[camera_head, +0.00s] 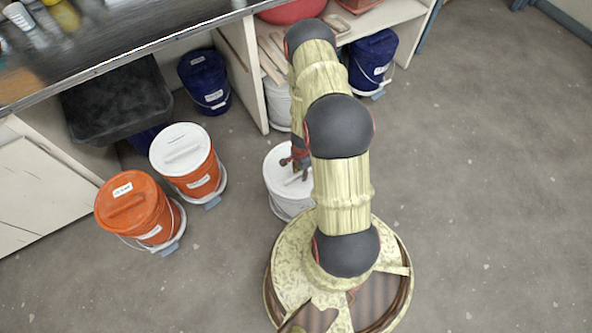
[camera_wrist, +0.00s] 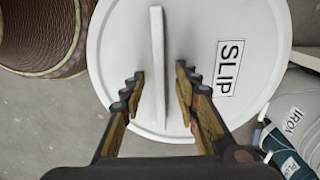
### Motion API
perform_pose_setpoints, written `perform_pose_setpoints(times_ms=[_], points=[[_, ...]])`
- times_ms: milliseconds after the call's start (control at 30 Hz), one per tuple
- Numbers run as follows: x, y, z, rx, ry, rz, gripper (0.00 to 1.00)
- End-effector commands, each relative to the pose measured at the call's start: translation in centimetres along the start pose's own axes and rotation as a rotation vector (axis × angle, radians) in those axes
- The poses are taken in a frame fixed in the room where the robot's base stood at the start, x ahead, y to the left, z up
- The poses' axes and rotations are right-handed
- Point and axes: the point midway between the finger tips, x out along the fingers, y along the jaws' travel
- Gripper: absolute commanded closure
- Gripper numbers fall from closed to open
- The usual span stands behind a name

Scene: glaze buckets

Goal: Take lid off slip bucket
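The slip bucket (camera_head: 287,205) is pale grey-white and stands on the floor beside my base. Its white lid (camera_wrist: 200,45) is on it and carries a label reading SLIP (camera_wrist: 230,67). A straight raised handle bar (camera_wrist: 157,65) runs across the lid. In the wrist view my gripper (camera_wrist: 158,82) is open, with one finger on each side of the bar and gaps on both sides. In the head view my gripper (camera_head: 297,163) is over the lid (camera_head: 276,170), partly hidden by my arm.
To the left stand an orange bucket with an orange lid (camera_head: 127,203) and an orange bucket with a white lid (camera_head: 182,149). Blue buckets (camera_head: 204,80) (camera_head: 372,60) stand by the shelving. A bucket labelled IRON (camera_wrist: 290,120) is close at the right. The right floor is clear.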

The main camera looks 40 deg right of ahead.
Motion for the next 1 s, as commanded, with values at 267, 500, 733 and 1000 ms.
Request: perform_pose_setpoints(times_ms=[267,500,733,1000], points=[[0.14,0.02,0.01,0.000,0.000,0.000,0.69],[0.47,0.02,0.01,0.001,0.000,0.000,0.69],[0.50,0.02,0.01,0.001,0.000,0.000,0.69],[0.50,0.03,0.01,0.000,0.000,0.000,0.80]])
